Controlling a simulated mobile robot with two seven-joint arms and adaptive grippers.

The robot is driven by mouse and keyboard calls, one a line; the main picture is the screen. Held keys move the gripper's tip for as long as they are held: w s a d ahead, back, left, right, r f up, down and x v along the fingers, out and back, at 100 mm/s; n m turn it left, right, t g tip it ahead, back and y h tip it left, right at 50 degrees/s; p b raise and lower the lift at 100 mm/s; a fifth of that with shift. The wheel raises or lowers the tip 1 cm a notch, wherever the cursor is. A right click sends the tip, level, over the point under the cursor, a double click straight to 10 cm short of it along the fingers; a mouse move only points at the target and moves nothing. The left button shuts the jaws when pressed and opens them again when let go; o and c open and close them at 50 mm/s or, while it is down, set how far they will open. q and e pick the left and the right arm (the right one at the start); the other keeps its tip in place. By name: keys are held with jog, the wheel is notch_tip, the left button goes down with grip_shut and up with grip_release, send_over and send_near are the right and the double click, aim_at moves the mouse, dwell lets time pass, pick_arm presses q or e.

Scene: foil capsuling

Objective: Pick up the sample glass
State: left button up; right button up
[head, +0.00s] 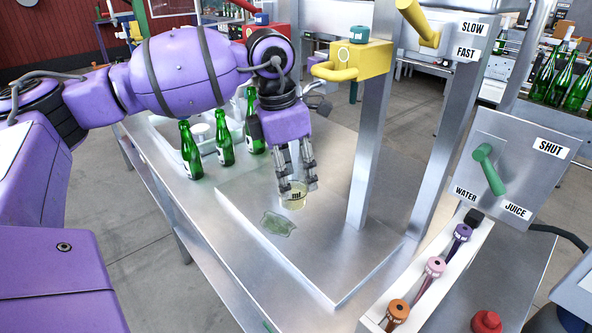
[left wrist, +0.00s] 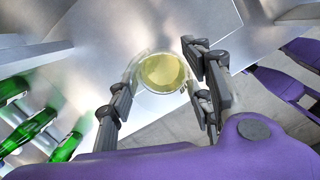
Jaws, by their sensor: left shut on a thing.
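The sample glass (head: 294,200) is a small clear cup with pale yellow liquid and a dark marking on its side. In the head view it is at the fingertips of my left gripper (head: 299,188), over the metal tray. The left wrist view shows the glass (left wrist: 162,72) from above, between the two fingers of my left gripper (left wrist: 166,98), which is shut on it. I cannot tell whether the glass touches the tray. My right gripper is not in view.
A greenish puddle (head: 278,224) lies on the metal tray (head: 330,285) near the glass. Green bottles (head: 224,149) stand at the left. A metal post (head: 372,130) rises just right of the gripper. A lever panel (head: 500,165) is at the right.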

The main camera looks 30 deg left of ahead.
pick_arm(q)
jog(key=shift+s+d+r, duration=0.2)
jog(key=shift+s+r, duration=0.15)
jog(key=shift+s, duration=0.35)
jog(key=shift+s+d+r, duration=0.2)
jog(key=shift+s+r, duration=0.15)
jog(key=shift+s, duration=0.35)
dwell(0.8)
